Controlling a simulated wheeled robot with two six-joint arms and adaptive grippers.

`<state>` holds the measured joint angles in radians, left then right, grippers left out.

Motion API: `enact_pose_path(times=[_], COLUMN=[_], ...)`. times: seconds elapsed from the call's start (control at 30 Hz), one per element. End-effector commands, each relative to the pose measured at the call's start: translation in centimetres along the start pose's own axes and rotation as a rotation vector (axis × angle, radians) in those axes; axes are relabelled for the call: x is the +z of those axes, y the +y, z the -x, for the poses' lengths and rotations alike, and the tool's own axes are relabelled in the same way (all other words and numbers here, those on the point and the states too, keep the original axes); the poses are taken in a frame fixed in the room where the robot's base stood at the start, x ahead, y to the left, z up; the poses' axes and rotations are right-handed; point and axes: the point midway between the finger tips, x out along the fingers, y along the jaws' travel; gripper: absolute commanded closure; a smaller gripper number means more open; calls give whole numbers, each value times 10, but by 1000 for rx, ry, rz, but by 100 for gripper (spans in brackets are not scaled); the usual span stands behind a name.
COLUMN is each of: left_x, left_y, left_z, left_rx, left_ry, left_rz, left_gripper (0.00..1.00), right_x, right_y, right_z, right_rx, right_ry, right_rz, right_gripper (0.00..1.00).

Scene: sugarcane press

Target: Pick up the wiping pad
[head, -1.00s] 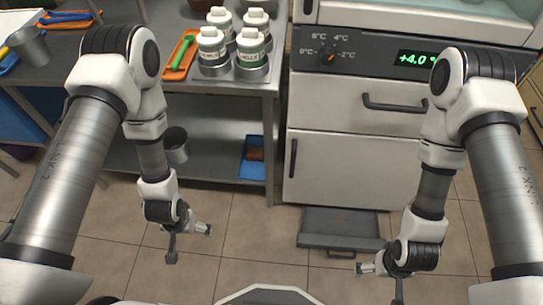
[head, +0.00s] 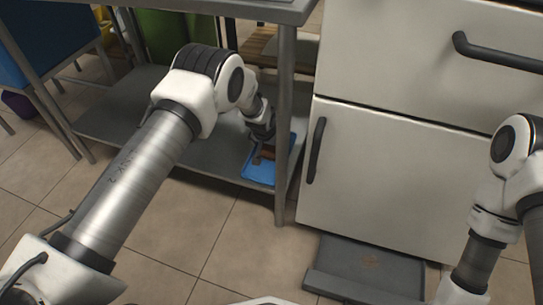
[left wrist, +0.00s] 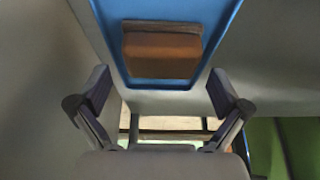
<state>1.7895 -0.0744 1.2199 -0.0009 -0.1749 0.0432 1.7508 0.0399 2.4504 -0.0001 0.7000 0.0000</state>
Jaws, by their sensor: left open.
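The wiping pad, a brown-orange block (left wrist: 162,55), lies in a blue tray (left wrist: 113,50) on the lower shelf of the steel table. In the head view the pad (head: 266,153) shows only partly in the tray (head: 258,173), below my left gripper (head: 263,138). In the left wrist view my left gripper (left wrist: 158,92) is open, its two fingers spread and empty. There the pad appears beyond the fingertips, toward the top of the picture, between the lines of the fingers and apart from them. My right gripper is out of the picture.
The steel lower shelf (head: 130,112) is mostly bare left of the tray. A table leg (head: 284,120) stands close at the tray's right. The tabletop edge (head: 250,8) is above. A white drawer cabinet (head: 385,180) stands at right, with a dark grey mat (head: 365,270) on the floor.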

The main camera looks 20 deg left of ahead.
Motion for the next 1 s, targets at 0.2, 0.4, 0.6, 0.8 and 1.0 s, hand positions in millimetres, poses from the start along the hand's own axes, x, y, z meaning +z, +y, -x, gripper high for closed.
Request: enact_pose_path(times=[0.2, 0.4, 0.6, 0.8, 1.0], left_x=[4, 3, 4, 4, 3], left_y=[-1, -1, -1, -1, -2], left_z=[-34, -32, -32, -32, -27], left_rx=[0, 0, 0, 0, -1], left_ry=[-1, -1, -2, -3, -3], left_rz=[1, 0, 0, 0, 1], left_gripper=[0, 4, 52, 57, 57], right_x=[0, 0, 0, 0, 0], right_y=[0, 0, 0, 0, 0], right_z=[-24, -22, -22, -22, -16], right_rx=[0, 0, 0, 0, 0], right_ry=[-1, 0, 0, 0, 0], right_rz=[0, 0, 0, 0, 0], right_gripper=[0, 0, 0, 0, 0])
